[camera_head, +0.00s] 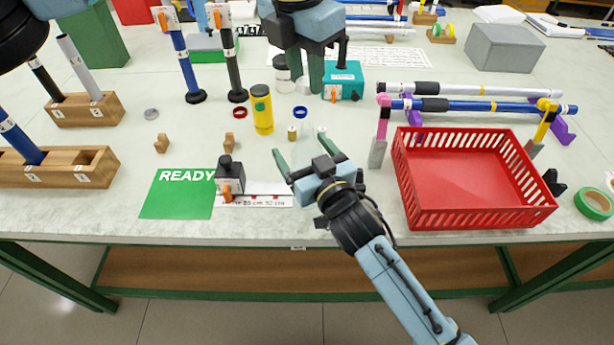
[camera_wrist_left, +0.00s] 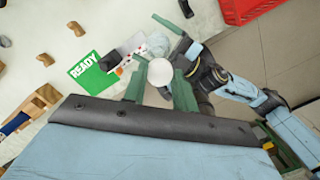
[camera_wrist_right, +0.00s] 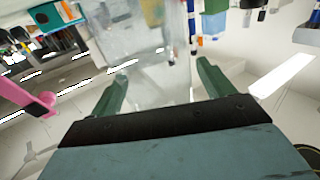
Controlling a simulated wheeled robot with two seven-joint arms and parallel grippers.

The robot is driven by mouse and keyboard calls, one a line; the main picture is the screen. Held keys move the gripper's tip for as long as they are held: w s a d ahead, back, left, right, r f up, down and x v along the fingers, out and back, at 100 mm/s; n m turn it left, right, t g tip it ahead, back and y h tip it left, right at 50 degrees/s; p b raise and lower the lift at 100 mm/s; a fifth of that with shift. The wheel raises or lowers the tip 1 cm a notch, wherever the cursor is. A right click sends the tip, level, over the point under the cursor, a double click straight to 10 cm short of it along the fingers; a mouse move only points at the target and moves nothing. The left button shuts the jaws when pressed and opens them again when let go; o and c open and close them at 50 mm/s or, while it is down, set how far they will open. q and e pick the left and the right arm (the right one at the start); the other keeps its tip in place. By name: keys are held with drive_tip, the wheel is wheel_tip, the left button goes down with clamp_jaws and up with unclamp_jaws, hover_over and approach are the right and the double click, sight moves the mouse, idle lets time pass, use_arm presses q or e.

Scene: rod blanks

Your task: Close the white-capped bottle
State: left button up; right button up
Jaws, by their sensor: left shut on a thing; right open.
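My left gripper (camera_head: 306,76) is at the back middle of the table. In the left wrist view (camera_wrist_left: 160,90) its green fingers are shut on a white round thing (camera_wrist_left: 160,72), which looks like a cap. My right gripper (camera_head: 309,163) is open and empty near the front middle. Its spread fingers show in the right wrist view (camera_wrist_right: 160,80).
A teal box (camera_head: 344,80) is right of my left gripper. A red crate (camera_head: 467,222) is at right, a green READY mat (camera_head: 165,205) at front left.

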drive_tip(key=c, duration=1.5)
use_arm(q)
hover_over(307, 125)
drive_tip(key=shift+a+f, duration=0.1)
drive_tip(key=shift+f, duration=2.4)
drive_tip(key=shift+f, duration=0.1)
drive_tip(key=shift+f, duration=0.8)
drive_tip(key=shift+f, duration=0.55)
